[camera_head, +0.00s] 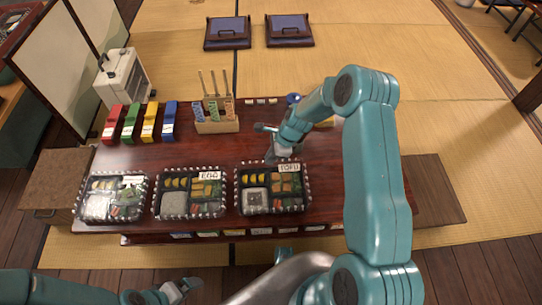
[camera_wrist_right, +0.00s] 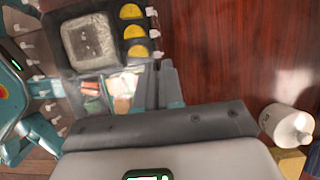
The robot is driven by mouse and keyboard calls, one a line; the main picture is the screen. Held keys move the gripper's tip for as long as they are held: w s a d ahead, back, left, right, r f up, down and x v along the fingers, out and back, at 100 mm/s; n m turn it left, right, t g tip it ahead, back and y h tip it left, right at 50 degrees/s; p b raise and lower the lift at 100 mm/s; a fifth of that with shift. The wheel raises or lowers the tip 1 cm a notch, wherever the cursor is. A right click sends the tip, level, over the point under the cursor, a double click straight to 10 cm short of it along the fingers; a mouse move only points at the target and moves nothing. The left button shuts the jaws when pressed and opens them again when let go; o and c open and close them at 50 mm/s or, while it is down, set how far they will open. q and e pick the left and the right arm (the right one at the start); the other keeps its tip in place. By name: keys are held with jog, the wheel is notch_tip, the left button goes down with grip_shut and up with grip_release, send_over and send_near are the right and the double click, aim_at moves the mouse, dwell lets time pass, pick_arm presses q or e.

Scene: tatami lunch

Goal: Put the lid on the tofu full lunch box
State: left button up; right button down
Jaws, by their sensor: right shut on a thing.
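The tofu lunch box (camera_head: 256,208), the rightmost of three, stands near the table's front edge. Its TOFU label (camera_head: 289,167) shows at its back right. The box's food, with a grey block and yellow pieces, also shows in the right wrist view (camera_wrist_right: 92,42). The lid looks clear; I cannot tell whether it is seated or just above the box. My right gripper (camera_head: 284,154) is at the box's back edge, shut on what seems to be the clear lid; its fingers show in the wrist view (camera_wrist_right: 160,85). My left gripper (camera_head: 180,290) is low in front of the table, jaws unclear.
The egg lunch box (camera_head: 190,210) and another box (camera_head: 112,205) stand to the left. Behind are coloured cases (camera_head: 150,122) and a wooden holder (camera_head: 217,126). A white bottle (camera_wrist_right: 288,123) stands by a yellow block (camera_wrist_right: 290,160). Table (camera_head: 190,152) behind the boxes is partly clear.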

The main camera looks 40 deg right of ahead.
jog(key=shift+f+b, duration=0.45)
jog(key=shift+f, duration=0.65)
dwell(1.0)
dwell(0.3)
jog(key=c, duration=0.6)
grip_release()
jog(key=shift+c, duration=0.2)
jog(key=shift+r, duration=0.1)
jog(key=shift+r+p, duration=3.4)
jog(key=shift+r, duration=0.6)
jog(key=shift+f, duration=0.1)
